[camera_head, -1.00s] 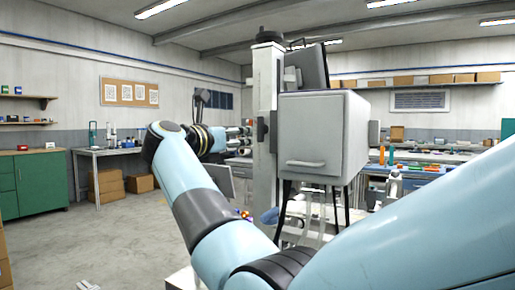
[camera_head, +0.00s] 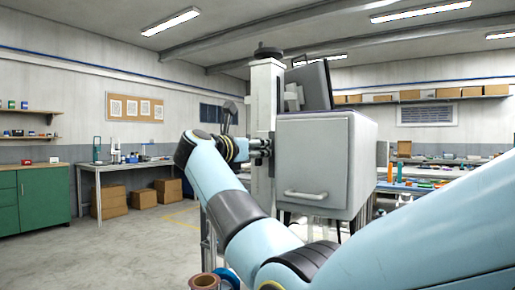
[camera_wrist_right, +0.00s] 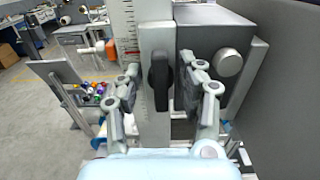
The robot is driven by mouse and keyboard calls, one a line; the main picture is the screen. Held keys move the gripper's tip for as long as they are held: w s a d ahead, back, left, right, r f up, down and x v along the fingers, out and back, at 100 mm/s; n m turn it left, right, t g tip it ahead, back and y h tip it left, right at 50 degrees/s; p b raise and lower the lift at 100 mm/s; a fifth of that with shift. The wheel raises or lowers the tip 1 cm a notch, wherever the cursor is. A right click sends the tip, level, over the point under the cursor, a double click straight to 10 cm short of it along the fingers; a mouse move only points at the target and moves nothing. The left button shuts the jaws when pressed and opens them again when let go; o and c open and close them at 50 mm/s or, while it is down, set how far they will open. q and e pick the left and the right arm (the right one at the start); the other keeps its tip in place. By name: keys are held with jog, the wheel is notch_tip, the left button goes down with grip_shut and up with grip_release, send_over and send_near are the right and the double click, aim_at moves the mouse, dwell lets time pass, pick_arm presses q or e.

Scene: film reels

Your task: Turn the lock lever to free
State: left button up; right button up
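The lock lever is the black upright lever (camera_wrist_right: 160,80) on the face of the pale grey column (camera_wrist_right: 150,38) in the right wrist view; it stands about vertical. My right gripper (camera_wrist_right: 161,72) is open, with one finger on each side of the lever and gaps visible between. In the head view my right gripper (camera_head: 262,147) reaches the column (camera_head: 263,95) from the left, and its fingers hide the lever. My left gripper is not in view.
A grey box with a handle (camera_head: 312,160) stands right of the column, and a dark screen (camera_head: 311,85) is above it. In the wrist view a round grey knob (camera_wrist_right: 229,62) sits right of the fingers. Reels (camera_head: 205,282) show at the bottom edge.

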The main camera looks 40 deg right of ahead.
jog(key=shift+c, duration=0.6)
grip_shut()
jog(key=shift+n, duration=0.3)
jog(key=shift+w+a+f+n+p, duration=0.1)
jog(key=shift+w+f+n+p, duration=0.05)
jog(key=shift+n+p, duration=2.4)
jog(key=shift+w+a+f+n+p, duration=0.1)
jog(key=shift+w+f+n+p, duration=0.1)
jog(key=shift+n+p, duration=2.35)
jog(key=shift+w+a+f+n+p, duration=0.15)
jog(key=shift+n+p, duration=1.35)
jog(key=shift+n, duration=2)
jog(key=shift+d+f+n, duration=0.1)
jog(key=shift+n, duration=0.2)
